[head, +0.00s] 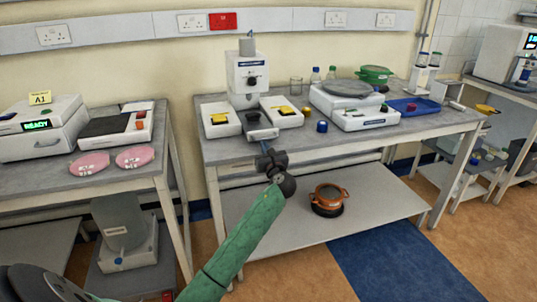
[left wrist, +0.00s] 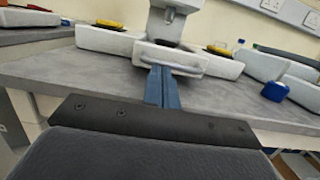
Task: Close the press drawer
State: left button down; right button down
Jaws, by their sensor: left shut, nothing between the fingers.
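The white press (head: 247,78) stands at the back of the middle table. Its drawer (head: 262,134) sticks out at the front, between two white boxes. In the left wrist view the drawer's white front (left wrist: 172,57) carries a pale bar handle, with a dark inside showing behind it. My left gripper (head: 265,147) is in front of the drawer at the table's front edge. Its blue fingers (left wrist: 162,84) are shut and empty, pointing at the middle of the drawer front. Whether they touch it I cannot tell. My right gripper is not in view.
White boxes with yellow-topped parts (head: 220,119) (head: 282,112) flank the drawer closely. A blue cap-like object (head: 322,127) lies to the right, before a white balance-like device (head: 365,121). An orange pot (head: 328,197) stands on the lower shelf.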

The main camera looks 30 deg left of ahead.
aim_at(259, 136)
pick_arm(q)
jog(key=shift+w+a+r, duration=0.15)
jog(key=shift+w+a, duration=0.25)
jog(key=shift+a, duration=0.05)
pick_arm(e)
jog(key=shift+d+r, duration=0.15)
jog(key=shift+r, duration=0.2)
pick_arm(q)
jog(key=x, duration=0.3)
jog(key=shift+w+a+p, duration=0.15)
jog(key=shift+p, duration=0.25)
jog(key=shift+w+a+f, duration=0.25)
jog(key=shift+a+f, duration=0.05)
jog(key=shift+f, duration=0.05)
jog(key=shift+r, duration=0.1)
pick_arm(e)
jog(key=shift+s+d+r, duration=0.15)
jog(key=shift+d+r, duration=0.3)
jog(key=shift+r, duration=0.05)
